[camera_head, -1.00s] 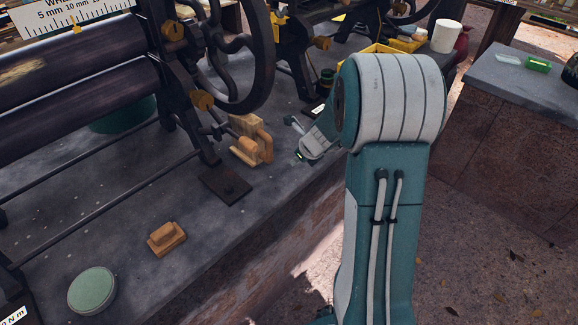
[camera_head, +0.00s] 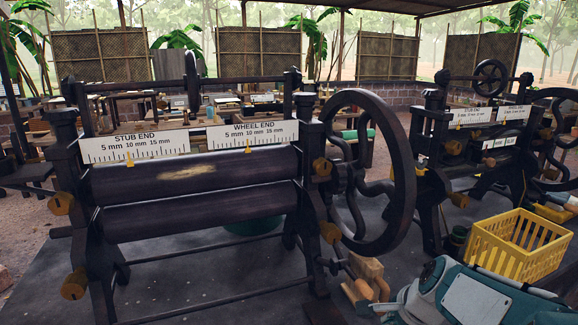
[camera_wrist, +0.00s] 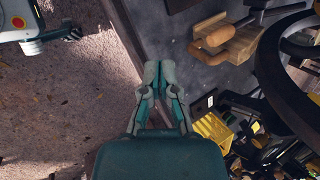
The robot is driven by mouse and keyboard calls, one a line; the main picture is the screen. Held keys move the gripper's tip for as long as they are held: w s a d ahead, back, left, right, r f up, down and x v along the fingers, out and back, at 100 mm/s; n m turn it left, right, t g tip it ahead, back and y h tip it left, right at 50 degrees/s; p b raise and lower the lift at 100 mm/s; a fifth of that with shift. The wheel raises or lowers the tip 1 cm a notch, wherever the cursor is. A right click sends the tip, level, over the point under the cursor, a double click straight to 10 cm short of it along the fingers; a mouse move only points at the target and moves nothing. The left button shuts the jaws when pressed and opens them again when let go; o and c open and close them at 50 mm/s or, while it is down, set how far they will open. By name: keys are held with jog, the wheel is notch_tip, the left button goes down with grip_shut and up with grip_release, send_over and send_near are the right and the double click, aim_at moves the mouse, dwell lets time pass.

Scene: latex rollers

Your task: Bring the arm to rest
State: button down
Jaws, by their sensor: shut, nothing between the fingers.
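My arm (camera_head: 470,295) shows in the head view at the lower right, a teal and white link low in front of the yellow crate. My gripper (camera_wrist: 158,72) is in the middle of the wrist view, its two fingers together with nothing between them. It hangs over the edge of the dark grey slab (camera_wrist: 190,75), with brown ground (camera_wrist: 70,100) to the left. It appears clear of the wooden blocks.
A roller machine (camera_head: 190,190) with a large handwheel (camera_head: 405,190) stands at the left and centre; another machine (camera_head: 480,130) is at the right. A yellow crate (camera_head: 520,245) stands behind my arm. Wooden blocks (camera_head: 365,280) sit by the handwheel, also in the wrist view (camera_wrist: 225,40).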

jog(key=s+a+r+n+h, duration=0.1)
jog(key=s+a+r+n, duration=0.1)
jog(key=s+n, duration=0.6)
jog(key=s+a+r+n+h, duration=0.1)
jog(key=s+a+r+n, duration=0.1)
jog(key=s+n, duration=0.6)
jog(key=shift+r+n, duration=0.3)
jog(key=shift+r, duration=0.15)
